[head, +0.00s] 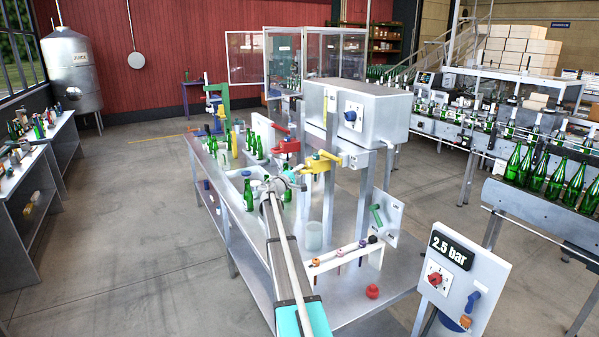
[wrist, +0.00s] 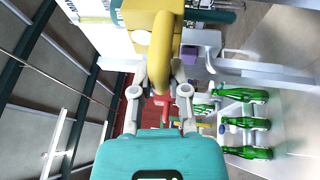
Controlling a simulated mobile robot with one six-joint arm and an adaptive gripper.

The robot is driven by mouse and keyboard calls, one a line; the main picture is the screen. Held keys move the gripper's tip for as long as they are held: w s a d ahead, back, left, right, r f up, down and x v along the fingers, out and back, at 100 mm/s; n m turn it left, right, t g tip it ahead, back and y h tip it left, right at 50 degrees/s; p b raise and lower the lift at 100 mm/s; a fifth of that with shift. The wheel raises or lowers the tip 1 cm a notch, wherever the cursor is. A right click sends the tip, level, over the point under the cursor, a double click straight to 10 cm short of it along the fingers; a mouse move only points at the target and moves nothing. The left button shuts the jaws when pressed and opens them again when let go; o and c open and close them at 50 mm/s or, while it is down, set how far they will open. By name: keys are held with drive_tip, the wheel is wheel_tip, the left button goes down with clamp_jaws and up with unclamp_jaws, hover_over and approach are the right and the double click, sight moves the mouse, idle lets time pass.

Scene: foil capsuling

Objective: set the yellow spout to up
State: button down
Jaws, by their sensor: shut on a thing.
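The yellow spout (head: 318,164) juts out from the steel filling machine, beside a red one (head: 287,146), in the head view. In the wrist view the yellow spout (wrist: 161,52) is a thick curved piece running down from a yellow block (wrist: 150,15) between my fingers. My gripper (wrist: 160,84) is shut on the spout, one finger on each side. In the head view my gripper (head: 296,178) is at the front of the spout, and my arm hides part of the bench below. The exact contact at the fingertips is partly hidden by the spout.
Several green bottles (head: 248,195) stand on the steel bench beside my arm; some also show in the wrist view (wrist: 246,124). The machine's steel box (head: 357,112) is above and behind the spouts. A clear beaker (head: 313,236) and a white rack (head: 345,258) stand to the right.

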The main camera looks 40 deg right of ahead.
drive_tip(key=shift+w+d+r, duration=0.15)
drive_tip(key=shift+w+r, duration=0.05)
drive_tip(key=shift+w, duration=0.05)
drive_tip(key=c, duration=0.6)
unclamp_jaws()
drive_tip(key=shift+s, duration=0.15)
drive_tip(key=shift+f, duration=0.2)
wheel_tip(320, 180, down, 20)
drive_tip(key=b, duration=2.1)
drive_tip(key=s+a+f+y, duration=0.1)
drive_tip(key=s+a+f, duration=0.1)
drive_tip(key=a, duration=0.7)
drive_tip(key=s+a+f+m+y, duration=0.1)
drive_tip(key=s+a+f, duration=0.1)
drive_tip(key=a, duration=0.7)
drive_tip(key=shift+s+a+g, duration=0.15)
drive_tip(key=shift+s+g, duration=0.15)
drive_tip(key=shift+s, duration=0.35)
